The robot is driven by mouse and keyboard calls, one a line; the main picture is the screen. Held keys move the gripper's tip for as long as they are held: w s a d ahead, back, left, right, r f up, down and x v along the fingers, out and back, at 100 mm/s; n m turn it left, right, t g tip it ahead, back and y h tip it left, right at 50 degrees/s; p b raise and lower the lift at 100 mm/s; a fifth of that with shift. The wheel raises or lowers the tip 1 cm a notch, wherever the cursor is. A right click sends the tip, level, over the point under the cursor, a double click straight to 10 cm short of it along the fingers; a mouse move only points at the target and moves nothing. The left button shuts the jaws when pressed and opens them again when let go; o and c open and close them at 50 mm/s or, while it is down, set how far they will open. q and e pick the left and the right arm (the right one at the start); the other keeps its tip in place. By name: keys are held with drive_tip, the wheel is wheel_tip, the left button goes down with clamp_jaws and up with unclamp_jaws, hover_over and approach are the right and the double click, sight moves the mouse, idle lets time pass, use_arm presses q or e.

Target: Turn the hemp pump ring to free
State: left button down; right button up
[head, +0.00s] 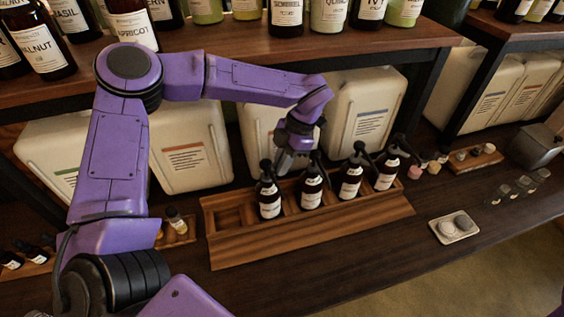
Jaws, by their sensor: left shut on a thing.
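Several dark pump bottles with black pump tops and white labels stand upright in a row in a wooden rack (310,236). They include a leftmost bottle (269,207), a second bottle (311,196), a third (349,186) and a rightmost one (386,176). The labels are too small to read, so I cannot tell which is hemp. My left gripper (282,168) reaches down from behind at the tops of the two left bottles. It is shut on a pump ring, seemingly the leftmost bottle's; the contact is hard to see. My right gripper is out of view.
Large white jugs (190,150) stand behind the rack under a shelf (250,48) holding labelled bottles and jars. Small vials (176,221) lie left of the rack. A small tray (454,228) with round pieces sits at right. The counter in front of the rack is clear.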

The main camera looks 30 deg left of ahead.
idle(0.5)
use_arm(q)
drive_tip(key=c, duration=1.1)
unclamp_jaws()
drive_tip(key=shift+c, duration=0.2)
drive_tip(key=shift+r, duration=0.15)
drive_tip(key=s+d+r+b, duration=0.4)
drive_tip(key=s+d+r, duration=0.3)
drive_tip(key=s+r, duration=0.5)
drive_tip(key=shift+d+r, duration=0.15)
drive_tip(key=shift+r, duration=0.25)
